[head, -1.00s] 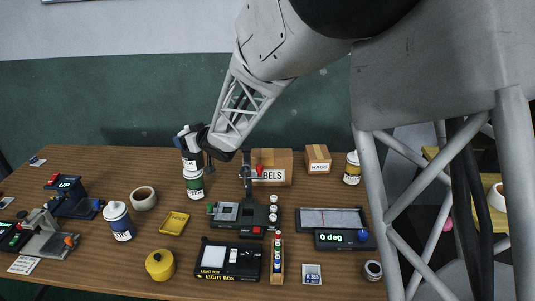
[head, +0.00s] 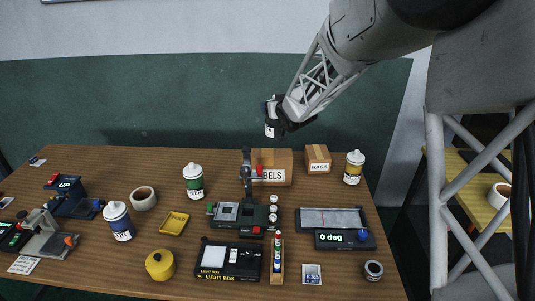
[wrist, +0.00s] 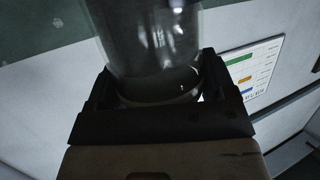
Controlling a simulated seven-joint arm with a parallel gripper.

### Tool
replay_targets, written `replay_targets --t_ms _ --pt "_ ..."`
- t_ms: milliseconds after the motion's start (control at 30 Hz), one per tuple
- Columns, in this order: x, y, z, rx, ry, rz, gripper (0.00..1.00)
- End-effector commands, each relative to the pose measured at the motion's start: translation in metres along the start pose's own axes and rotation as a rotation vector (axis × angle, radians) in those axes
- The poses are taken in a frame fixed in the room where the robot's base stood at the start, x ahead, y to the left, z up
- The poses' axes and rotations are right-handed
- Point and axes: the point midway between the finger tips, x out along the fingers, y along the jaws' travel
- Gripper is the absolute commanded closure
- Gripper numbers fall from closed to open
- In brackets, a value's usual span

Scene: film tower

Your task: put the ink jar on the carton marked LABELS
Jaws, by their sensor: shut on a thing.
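My gripper (head: 279,117) is raised above the back of the table, shut on the ink jar. The ink jar (head: 270,128) shows a pale side in the head view, partly hidden by the gripper. In the wrist view the jar (wrist: 150,45) is clear and glassy with dark contents, between the two fingers. The brown carton marked LABELS (head: 283,162) stands at the back of the table, below the gripper and slightly right of it. The press arm in front hides part of its left side and lettering.
A green device (head: 240,215) with a raised red-tipped lever stands in front. White bottles with green (head: 193,181), blue (head: 119,222) and yellow (head: 353,167) bands stand about the wooden table (head: 95,172).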

Motion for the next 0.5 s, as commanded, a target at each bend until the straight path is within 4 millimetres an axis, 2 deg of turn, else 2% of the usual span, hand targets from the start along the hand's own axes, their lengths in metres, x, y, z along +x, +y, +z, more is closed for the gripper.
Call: replay_targets --t_ms 33,200,333,500 --pt "-0.005 0.019 0.003 0.011 0.002 0.034 0.79" --pt "-0.021 0.073 0.017 0.044 0.001 0.139 0.79" --pt "-0.032 0.103 0.026 0.063 0.001 0.2 0.79" --pt "-0.043 0.13 0.034 0.079 0.001 0.255 0.79"
